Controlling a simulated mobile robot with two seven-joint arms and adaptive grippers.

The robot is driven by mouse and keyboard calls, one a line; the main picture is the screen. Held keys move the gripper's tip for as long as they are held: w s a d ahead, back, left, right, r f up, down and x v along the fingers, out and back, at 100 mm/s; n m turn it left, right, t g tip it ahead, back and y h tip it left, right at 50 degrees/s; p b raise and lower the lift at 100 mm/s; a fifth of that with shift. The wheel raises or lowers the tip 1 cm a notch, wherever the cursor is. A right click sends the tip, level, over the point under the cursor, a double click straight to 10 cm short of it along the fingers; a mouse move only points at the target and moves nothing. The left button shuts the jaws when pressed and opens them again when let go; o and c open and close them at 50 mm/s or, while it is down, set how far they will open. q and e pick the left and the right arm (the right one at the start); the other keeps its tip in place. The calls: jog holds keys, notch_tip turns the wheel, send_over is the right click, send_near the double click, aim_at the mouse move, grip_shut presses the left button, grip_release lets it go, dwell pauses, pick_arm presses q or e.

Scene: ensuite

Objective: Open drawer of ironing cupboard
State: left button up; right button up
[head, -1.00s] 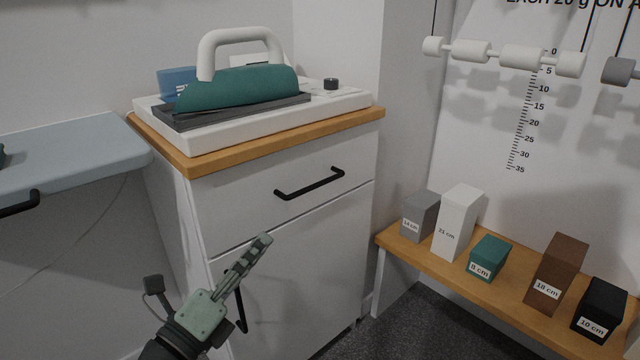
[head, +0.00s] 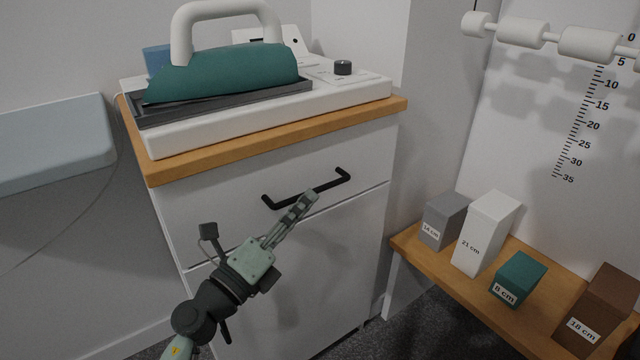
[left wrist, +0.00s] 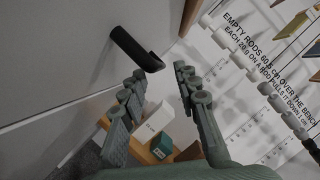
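The ironing cupboard (head: 345,270) is white with a wooden top, and its upper drawer (head: 225,205) looks closed. A black bar handle (head: 332,183) is on the drawer front; a black handle (left wrist: 137,50) also shows in the left wrist view, just beyond and left of the fingertips. My left gripper (head: 308,198) is in front of the drawer, with its tips overlapping the lower edge of the handle in the head view. In the left wrist view its two fingers (left wrist: 160,75) are apart with nothing between them. Contact with the handle cannot be told. My right gripper is out of view.
A white press with a green pad (head: 225,75) stands on the cupboard top. A low wooden bench (head: 455,280) with several labelled blocks stands at the right. A pale blue board (head: 50,145) is at the left. White weights on a rod (head: 520,32) hang at upper right.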

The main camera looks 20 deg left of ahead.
aim_at(318, 190)
pick_arm(q)
jog(key=shift+p+x, duration=0.5)
jog(key=shift+x, duration=2.15)
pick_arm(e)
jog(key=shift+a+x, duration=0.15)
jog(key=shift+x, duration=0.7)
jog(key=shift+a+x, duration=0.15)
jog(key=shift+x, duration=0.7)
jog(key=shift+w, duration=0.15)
pick_arm(q)
grip_shut()
